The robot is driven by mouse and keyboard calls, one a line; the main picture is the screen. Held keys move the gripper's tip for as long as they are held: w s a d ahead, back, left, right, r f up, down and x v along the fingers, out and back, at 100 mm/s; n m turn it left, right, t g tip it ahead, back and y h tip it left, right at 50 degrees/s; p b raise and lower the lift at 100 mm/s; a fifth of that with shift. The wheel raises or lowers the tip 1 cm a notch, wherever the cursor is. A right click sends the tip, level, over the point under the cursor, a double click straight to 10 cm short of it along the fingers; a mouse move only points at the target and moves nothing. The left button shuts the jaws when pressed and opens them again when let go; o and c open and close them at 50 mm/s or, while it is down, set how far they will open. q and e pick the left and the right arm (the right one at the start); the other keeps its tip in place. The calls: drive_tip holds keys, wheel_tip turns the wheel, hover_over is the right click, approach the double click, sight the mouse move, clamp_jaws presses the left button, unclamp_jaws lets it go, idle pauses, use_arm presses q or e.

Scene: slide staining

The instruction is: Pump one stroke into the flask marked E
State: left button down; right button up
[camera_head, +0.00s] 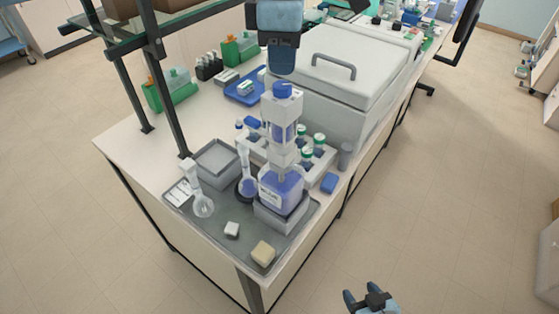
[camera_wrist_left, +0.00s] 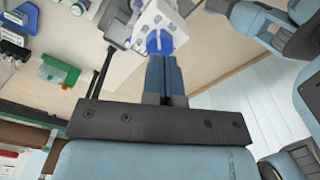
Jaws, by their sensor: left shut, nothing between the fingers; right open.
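A bottle-top dispenser (camera_head: 281,130) with a blue top knob (camera_head: 283,89) stands on a bottle of blue liquid (camera_head: 281,188), which rests on a grey block. My left gripper (camera_head: 282,72) is shut and empty, fingers pointing down just above the knob; I cannot tell whether they touch. In the left wrist view the shut fingers (camera_wrist_left: 162,62) line up with the blue knob (camera_wrist_left: 159,42). One flask (camera_head: 247,186) with blue at its bottom stands left of the bottle, and a clear flask (camera_head: 203,206) stands further left. I cannot read an E on either. My right gripper (camera_head: 370,298) is open, away from the bench.
The grey tray (camera_head: 212,238) also holds a small white block (camera_head: 232,229), a beige block (camera_head: 263,253) and a shallow grey container (camera_head: 214,160). A rack with green-capped bottles (camera_head: 318,140) stands behind the dispenser. A large lidded white box (camera_head: 330,75) and shelf posts (camera_head: 167,90) flank the space.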

idle(0.5)
use_arm(q)
drive_tip(key=shift+r+p, duration=1)
drive_tip(key=shift+r, duration=1.5)
